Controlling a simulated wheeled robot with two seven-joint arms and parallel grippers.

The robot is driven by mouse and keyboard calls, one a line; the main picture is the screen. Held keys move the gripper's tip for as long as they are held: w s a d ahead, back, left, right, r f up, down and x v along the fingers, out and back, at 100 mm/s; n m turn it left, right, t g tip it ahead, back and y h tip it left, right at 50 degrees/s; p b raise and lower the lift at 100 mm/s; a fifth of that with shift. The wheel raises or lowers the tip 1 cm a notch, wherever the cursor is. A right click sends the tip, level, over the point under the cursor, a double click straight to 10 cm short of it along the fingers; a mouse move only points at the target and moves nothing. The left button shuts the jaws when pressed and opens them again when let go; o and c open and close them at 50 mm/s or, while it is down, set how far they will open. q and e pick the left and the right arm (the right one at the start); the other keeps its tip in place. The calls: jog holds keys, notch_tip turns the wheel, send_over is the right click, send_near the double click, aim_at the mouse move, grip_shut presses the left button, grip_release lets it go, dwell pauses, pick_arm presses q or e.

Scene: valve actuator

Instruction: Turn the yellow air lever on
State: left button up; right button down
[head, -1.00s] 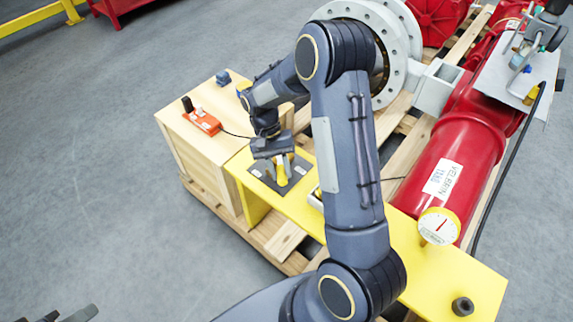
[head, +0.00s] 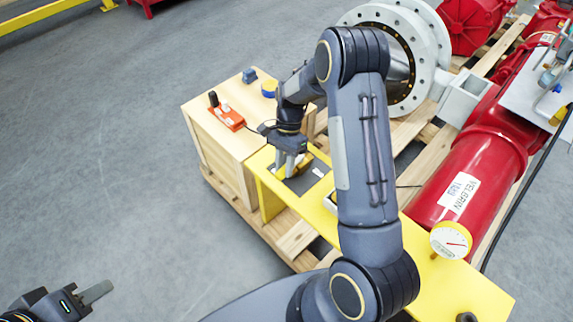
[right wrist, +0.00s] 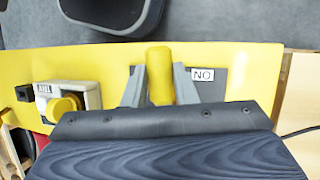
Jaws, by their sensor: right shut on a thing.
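The yellow air lever (right wrist: 160,75) stands between the two grey fingers of my right gripper (right wrist: 160,88) in the right wrist view. That gripper is shut on it. The lever sits at a dark plate (right wrist: 214,92) with a white label (right wrist: 203,75) beside it; the label appears to read "NO". In the head view my right gripper (head: 288,168) reaches down at the dark plate (head: 302,181) and its fingers hide much of the lever. My left gripper (head: 95,292) is partly in view at the lower left, away from the panel; only one finger shows clearly.
A yellow panel (head: 455,285) carries the plate and a round gauge (head: 451,240). A wooden box (head: 222,150) with an orange device (head: 227,117) stands left of the plate. A red cylinder (head: 490,150) lies to the right. Open floor (head: 100,180) is at the left.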

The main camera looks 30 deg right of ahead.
jog(key=shift+w, duration=0.15)
dwell(0.3)
jog(key=c, duration=1.2)
grip_release()
jog(key=shift+o, duration=0.2)
jog(key=v, duration=0.7)
jog(key=shift+r+p, duration=0.35)
jog(key=shift+d, duration=0.15)
